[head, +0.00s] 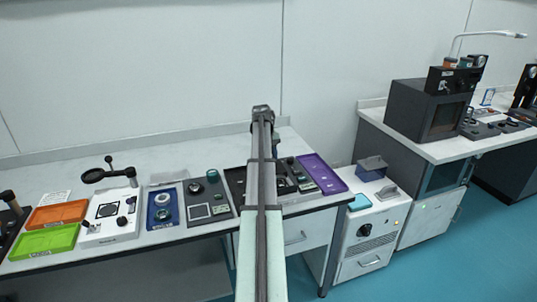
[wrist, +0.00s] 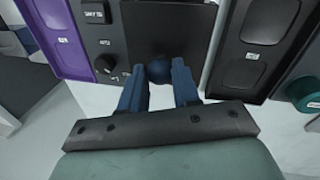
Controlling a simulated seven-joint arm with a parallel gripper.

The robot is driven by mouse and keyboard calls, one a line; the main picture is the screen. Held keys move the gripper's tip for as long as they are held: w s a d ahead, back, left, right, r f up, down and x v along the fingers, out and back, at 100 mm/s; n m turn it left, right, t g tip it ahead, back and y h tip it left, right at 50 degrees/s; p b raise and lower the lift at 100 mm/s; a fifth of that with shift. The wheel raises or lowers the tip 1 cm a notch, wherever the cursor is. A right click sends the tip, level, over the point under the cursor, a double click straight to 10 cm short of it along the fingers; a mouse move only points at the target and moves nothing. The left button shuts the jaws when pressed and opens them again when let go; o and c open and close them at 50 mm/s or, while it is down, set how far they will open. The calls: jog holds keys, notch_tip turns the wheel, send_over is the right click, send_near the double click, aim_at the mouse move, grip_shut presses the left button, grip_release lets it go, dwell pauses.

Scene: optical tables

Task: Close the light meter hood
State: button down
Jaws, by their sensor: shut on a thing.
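A dark, flat, square plate (wrist: 165,32), which looks like the light meter hood, fills the top middle of the wrist view. I cannot tell how far the hood is tilted. A dark panel with a small labelled block and a round knob (wrist: 104,64) lies just left of the plate. In the head view my arm hides the gripper and most of the hood.
A purple tray (head: 322,173) lies at the bench's right end. Left of my arm are a panel with a teal knob (head: 212,175), a blue tray (head: 163,206), a white board (head: 108,219), orange (head: 57,215) and green trays (head: 45,243). White bench (head: 135,165) behind them is mostly clear.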

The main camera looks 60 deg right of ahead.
jog(key=s+a, duration=0.6)
jog(key=shift+s+a, duration=0.35)
jog(key=c, duration=0.8)
grip_release()
jog(key=r, duration=0.4)
jog(key=w+a+r, duration=0.1)
jog(key=r, duration=0.4)
jog(key=a+r, duration=0.1)
jog(key=r, duration=0.3)
jog(key=shift+w+a+r, duration=0.1)
jog(key=shift+w+r, duration=0.15)
jog(key=shift+r, duration=0.05)
